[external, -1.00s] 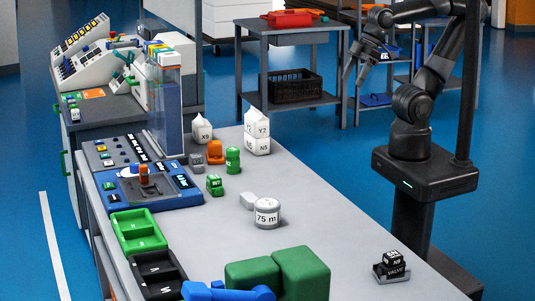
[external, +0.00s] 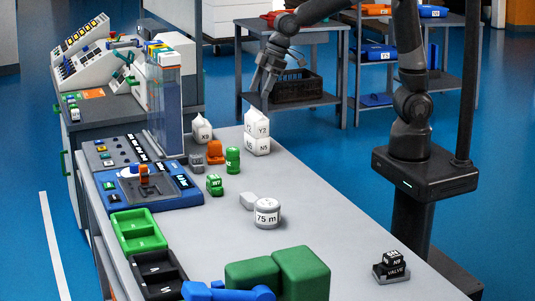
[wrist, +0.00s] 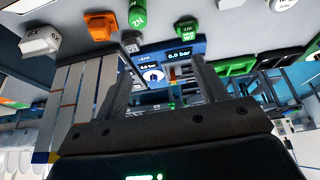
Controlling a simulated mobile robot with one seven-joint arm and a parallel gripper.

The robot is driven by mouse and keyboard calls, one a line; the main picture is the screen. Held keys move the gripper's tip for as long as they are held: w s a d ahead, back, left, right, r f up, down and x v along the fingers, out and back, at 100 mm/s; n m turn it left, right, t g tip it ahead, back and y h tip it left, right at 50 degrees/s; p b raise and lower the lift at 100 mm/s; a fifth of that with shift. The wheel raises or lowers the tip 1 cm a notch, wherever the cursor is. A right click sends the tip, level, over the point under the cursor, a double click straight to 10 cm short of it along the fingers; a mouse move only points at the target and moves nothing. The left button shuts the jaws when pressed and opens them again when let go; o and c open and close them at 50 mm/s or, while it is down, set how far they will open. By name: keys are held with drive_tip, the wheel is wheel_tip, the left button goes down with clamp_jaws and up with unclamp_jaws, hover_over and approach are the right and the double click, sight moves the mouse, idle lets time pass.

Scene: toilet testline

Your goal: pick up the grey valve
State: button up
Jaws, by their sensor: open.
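A dark grey block labelled VALVE (external: 391,271) sits at the near right of the table, with a small black lettered block (external: 392,258) on top. A plain small light grey block (external: 248,201) lies beside the 75 m cylinder, and another small grey block (external: 196,162) stands beside the orange part; I cannot tell whether either is a valve. My gripper (external: 264,92) is open and empty, held above the table's far end near the white Y7 block. In the wrist view my gripper (wrist: 158,72) has its fingers apart with nothing between them.
The round 75 m cylinder (external: 267,214) stands mid-table. White blocks (external: 257,146), an orange part (external: 215,153) and a green bottle (external: 233,160) stand at the far end. Green blocks (external: 303,274) fill the near edge. The table's right middle is clear.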

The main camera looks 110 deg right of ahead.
approach(197, 155)
wheel_tip(197, 155, up, 2)
drive_tip(key=s+a, duration=0.1)
drive_tip(key=a, duration=0.1)
drive_tip(key=x, duration=0.2)
drive_tip(key=d+x, duration=0.1)
drive_tip(key=x, duration=0.4)
drive_tip(key=shift+w+d+f, duration=0.25)
drive_tip(key=shift+d+f, duration=0.05)
drive_tip(key=shift+d, duration=0.15)
drive_tip(key=shift+x, duration=3)
drive_tip(key=shift+s+a, duration=0.1)
drive_tip(key=c, duration=0.8)
drive_tip(key=shift+r, duration=0.1)
